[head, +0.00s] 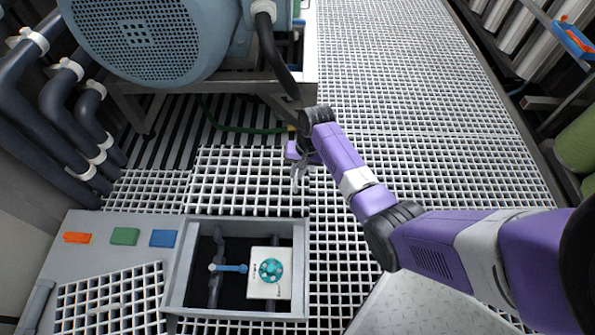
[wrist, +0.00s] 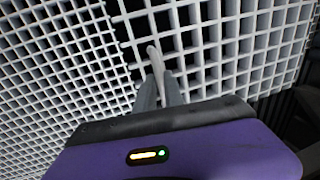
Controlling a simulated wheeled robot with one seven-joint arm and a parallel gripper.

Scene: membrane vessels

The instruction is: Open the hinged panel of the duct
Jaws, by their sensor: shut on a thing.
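My gripper (head: 297,182) is low over the white grating, at the right side of a grating panel (head: 240,180) in the head view. In the wrist view, my gripper (wrist: 163,78) has its two grey fingers close together around a pale rod-like handle (wrist: 153,54). The handle stands out against the grating, and its lower end is hidden between the fingers. I cannot tell for sure that this grating panel is the duct's hinged panel. Dark gaps show beside it, and I cannot tell whether it is raised.
A framed pit (head: 174,290) holds a blue lever (head: 230,268) and a teal handwheel (head: 271,270) on a white plate. A large blue-grey motor (head: 150,40) on a steel frame stands behind. Dark pipes (head: 60,125) line the left. Open grating floor (head: 420,110) lies to the right.

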